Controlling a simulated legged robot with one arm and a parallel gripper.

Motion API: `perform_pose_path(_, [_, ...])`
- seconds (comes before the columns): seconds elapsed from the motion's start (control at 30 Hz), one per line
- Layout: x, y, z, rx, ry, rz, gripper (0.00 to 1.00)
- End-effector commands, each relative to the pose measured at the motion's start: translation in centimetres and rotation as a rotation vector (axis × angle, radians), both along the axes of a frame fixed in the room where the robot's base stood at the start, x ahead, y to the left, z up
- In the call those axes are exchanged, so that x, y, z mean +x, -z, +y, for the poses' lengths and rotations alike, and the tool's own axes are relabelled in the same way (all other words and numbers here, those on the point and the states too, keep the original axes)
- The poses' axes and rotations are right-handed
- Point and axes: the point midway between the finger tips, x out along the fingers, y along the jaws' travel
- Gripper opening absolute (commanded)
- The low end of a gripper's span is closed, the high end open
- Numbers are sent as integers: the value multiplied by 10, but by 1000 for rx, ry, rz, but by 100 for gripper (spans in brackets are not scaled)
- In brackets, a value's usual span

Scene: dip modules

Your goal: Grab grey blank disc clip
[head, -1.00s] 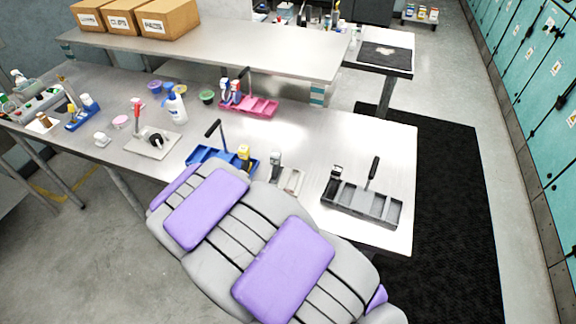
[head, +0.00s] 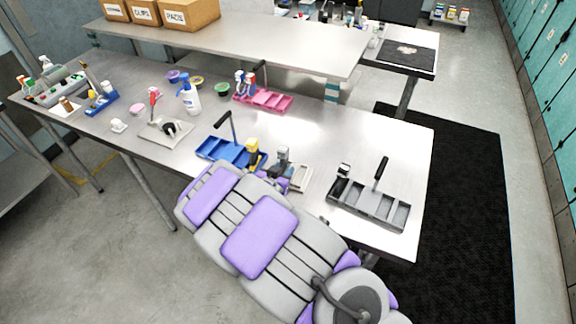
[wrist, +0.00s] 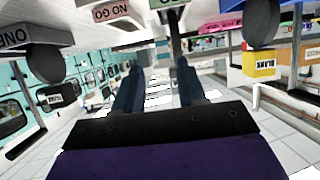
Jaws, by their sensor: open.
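The grey blank disc clip (head: 344,170) stands at the left end of the grey caddy (head: 370,203) on the front right of the bench. In the wrist view, which looks upside down, a dark clip with a BLANK label (wrist: 56,95) and a round disc shows at the left. My gripper (wrist: 160,85) is open, with two blue-grey fingers apart and nothing between them. It is apart from the clip. In the head view, my gripper's bluish tip (head: 271,172) shows at the bench's front edge, left of the grey caddy.
A yellow BLANK clip (wrist: 261,62) shows at the right in the wrist view. In the head view, it is by the blue caddy (head: 222,151). A grey gauge (head: 283,153) stands between the caddies near a pale tray (head: 301,178). The bench is clear behind the grey caddy.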

Motion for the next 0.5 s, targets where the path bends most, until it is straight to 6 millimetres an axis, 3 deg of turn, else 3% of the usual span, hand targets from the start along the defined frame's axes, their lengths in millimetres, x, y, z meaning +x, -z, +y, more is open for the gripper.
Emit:
perform_pose_path(0.23, [21, 13, 2, -6, -4, 3, 40])
perform_pose_path(0.5, [39, 19, -12, 5, 1, -1, 40])
